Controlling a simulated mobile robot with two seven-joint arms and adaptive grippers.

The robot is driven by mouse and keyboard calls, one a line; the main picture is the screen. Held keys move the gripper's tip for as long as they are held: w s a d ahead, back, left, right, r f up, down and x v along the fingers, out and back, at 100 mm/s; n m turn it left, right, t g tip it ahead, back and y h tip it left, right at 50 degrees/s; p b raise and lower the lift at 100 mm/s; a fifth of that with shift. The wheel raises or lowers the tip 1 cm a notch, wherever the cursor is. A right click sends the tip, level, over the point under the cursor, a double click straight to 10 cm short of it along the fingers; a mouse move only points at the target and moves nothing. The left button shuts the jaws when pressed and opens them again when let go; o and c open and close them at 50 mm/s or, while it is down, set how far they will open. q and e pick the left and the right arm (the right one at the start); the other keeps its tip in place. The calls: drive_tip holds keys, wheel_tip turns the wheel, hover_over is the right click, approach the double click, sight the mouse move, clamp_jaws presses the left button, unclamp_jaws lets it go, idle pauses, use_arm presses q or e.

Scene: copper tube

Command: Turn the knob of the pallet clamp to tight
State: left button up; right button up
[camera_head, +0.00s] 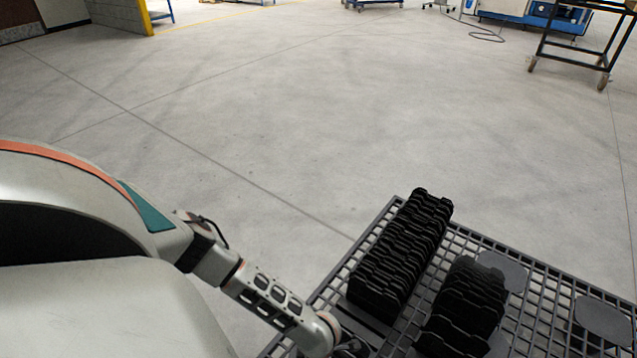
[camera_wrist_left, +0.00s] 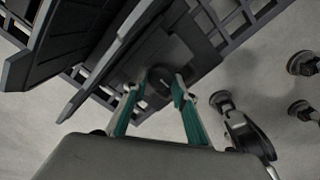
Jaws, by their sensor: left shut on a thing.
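The clamp knob (camera_wrist_left: 159,80) is a dark round piece at the edge of the pallet in the left wrist view. My left gripper (camera_wrist_left: 161,88) has its two green-padded fingers on either side of the knob and is shut on it. The knob's markings and turn angle are not readable. In the head view my left arm comes in from the left and ends at the pallet's near left edge; the gripper (camera_head: 350,348) is small and dark there, and the knob is hidden. The grid-topped pallet (camera_head: 544,283) fills the lower right. My right gripper is not in view.
Two rows of black slotted holders, a longer row (camera_head: 400,255) and a shorter row (camera_head: 464,308), stand on the pallet near the arm. Round flat pads (camera_head: 603,320) lie to the right. Open concrete floor surrounds the pallet; a dark wheeled frame (camera_head: 575,48) stands far right.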

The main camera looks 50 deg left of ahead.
use_arm(q)
drive_tip(key=shift+s, duration=0.1)
drive_tip(key=o, duration=1.1)
wheel_tip(320, 180, up, 12)
idle(0.4)
